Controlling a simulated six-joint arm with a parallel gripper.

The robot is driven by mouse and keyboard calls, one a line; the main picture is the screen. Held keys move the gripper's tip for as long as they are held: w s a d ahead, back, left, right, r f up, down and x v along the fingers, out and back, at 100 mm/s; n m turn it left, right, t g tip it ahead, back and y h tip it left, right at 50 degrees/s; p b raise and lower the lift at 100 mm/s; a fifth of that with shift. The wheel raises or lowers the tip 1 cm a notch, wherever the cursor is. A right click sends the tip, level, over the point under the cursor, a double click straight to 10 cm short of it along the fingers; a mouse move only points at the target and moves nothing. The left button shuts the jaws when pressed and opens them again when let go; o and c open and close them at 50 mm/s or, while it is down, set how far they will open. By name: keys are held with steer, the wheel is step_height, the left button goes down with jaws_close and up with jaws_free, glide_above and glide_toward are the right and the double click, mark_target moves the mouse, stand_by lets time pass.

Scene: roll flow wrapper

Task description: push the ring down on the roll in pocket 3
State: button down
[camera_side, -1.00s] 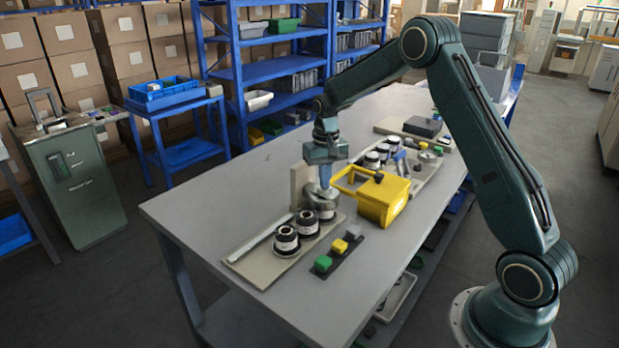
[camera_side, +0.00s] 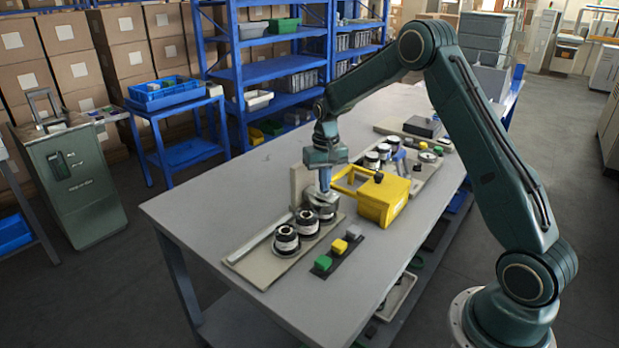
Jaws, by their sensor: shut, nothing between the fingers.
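A pale tray (camera_side: 262,270) on the table holds several round black-and-white rolls in a row. The front roll (camera_side: 286,240) and the middle roll (camera_side: 307,224) stand upright with open tops. The third roll (camera_side: 327,214), farthest back, sits under my gripper (camera_side: 325,190). A grey metal ring (camera_side: 321,201) lies at the top of this roll. My gripper points straight down with shut, empty fingers, its tips at the ring. The fingertips and part of the ring's top are hard to make out at this size.
A yellow open-framed box (camera_side: 384,200) stands close to the right of my gripper. A beige upright block (camera_side: 300,186) stands close to the left. Green, yellow and grey buttons (camera_side: 339,247) lie on a dark strip in front. The table's left side is clear.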

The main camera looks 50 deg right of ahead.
step_height(320, 180, up, 8)
steer(key=shift+r, duration=0.2)
stand_by(0.9)
stand_by(0.4)
steer(key=s+a+r+n+t, duration=0.3)
steer(key=s+a+r, duration=0.7)
steer(key=s+r, duration=0.3)
steer(key=s+a+n+t, duration=0.1)
steer(key=s+a, duration=0.2)
steer(key=s, duration=0.6)
steer(key=s+a+n+t, duration=0.1)
steer(key=s+a+n, duration=0.1)
steer(key=s, duration=0.7)
steer(key=shift+a+f+t, duration=0.3)
steer(key=shift+a+f, duration=0.05)
steer(key=shift+a, duration=0.4)
